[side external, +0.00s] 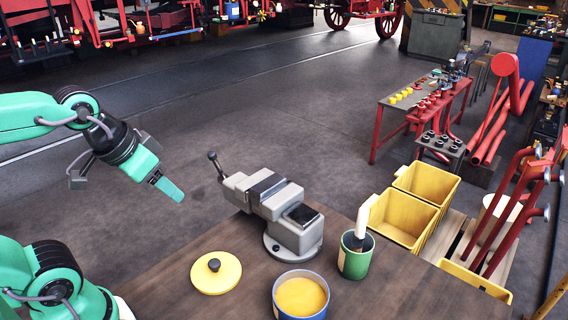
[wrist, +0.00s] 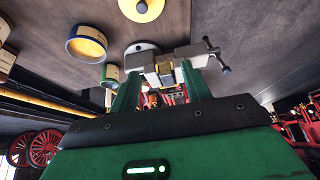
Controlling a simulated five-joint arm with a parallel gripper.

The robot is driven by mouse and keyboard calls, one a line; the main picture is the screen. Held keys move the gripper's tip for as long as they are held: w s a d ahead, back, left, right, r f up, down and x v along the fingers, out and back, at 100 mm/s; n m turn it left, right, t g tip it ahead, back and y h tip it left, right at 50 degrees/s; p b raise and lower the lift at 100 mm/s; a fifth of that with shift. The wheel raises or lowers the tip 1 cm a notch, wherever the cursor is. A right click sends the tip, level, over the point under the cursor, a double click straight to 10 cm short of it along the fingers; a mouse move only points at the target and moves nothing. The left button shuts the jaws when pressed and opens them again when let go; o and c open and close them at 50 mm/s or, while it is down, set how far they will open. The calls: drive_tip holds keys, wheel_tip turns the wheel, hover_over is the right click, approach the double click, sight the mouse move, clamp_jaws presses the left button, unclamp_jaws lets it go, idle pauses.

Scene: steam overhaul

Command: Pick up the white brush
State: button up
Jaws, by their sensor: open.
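The white brush (side external: 364,214) stands nearly upright in a small green cup (side external: 356,258) near the right edge of the wooden table; its lower end is hidden inside. In the wrist view the cup (wrist: 110,75) appears upside down at left of centre, with a pale piece below it that may be the brush. My gripper (side external: 168,186) is open and empty, in the air to the left of the vise and well away from the brush. Its two green fingers (wrist: 160,85) show apart in the wrist view.
A grey vise (side external: 275,208) stands on the table (side external: 185,275) between my gripper and the cup. A yellow lid (side external: 216,280) and a blue tin of yellow contents (side external: 300,297) are at the front. Yellow bins (side external: 405,222) stand beyond the cup.

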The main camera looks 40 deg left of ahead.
drive_tip(key=shift+w+r, duration=0.1)
drive_tip(key=shift+c, duration=0.3)
idle(0.3)
drive_tip(key=w+d+r+g, duration=0.1)
drive_tip(key=w+d+r, duration=0.3)
drive_tip(key=w, duration=0.5)
drive_tip(key=m+g, duration=0.3)
drive_tip(key=g, duration=0.2)
approach(366, 208)
drive_tip(key=f, duration=0.5)
drive_tip(key=shift+s+a+f, duration=0.25)
drive_tip(key=shift+a+f, duration=0.1)
drive_tip(key=shift+w+d+f, duration=0.1)
drive_tip(key=shift+d+f, duration=0.15)
drive_tip(key=shift+d, duration=0.05)
drive_tip(key=shift+f, duration=1.3)
drive_tip(key=shift+f, duration=0.15)
